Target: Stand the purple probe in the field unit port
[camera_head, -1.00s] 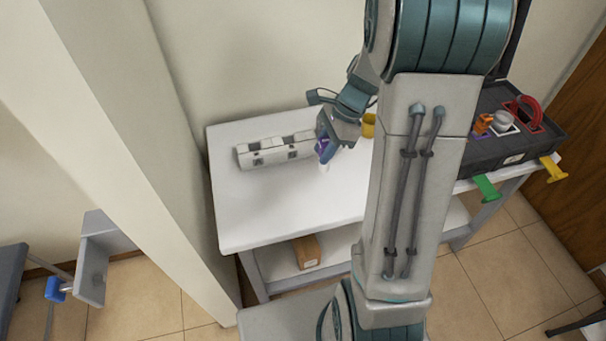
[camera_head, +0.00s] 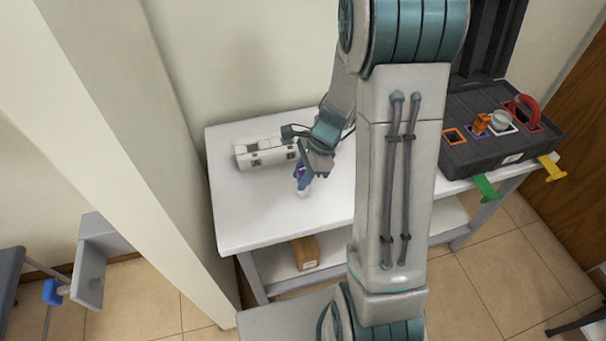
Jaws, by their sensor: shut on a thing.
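My gripper (camera_head: 309,177) is over the white table, shut on the purple probe (camera_head: 301,173). The probe is small in the picture, purple above with a pale lower end, and hangs roughly upright. Whether its lower end touches the table top cannot be told. A white block-like unit with dark openings (camera_head: 262,153), probably the field unit, lies on the table behind and left of my gripper. The probe is apart from it. My wrist hides the unit's right end.
The white table (camera_head: 245,225) is clear at its front left. A dark open case (camera_head: 470,155) with orange, white and red items stands at the right. Green (camera_head: 486,186) and yellow (camera_head: 551,167) handles stick out in front. A brown box (camera_head: 305,252) sits on the lower shelf.

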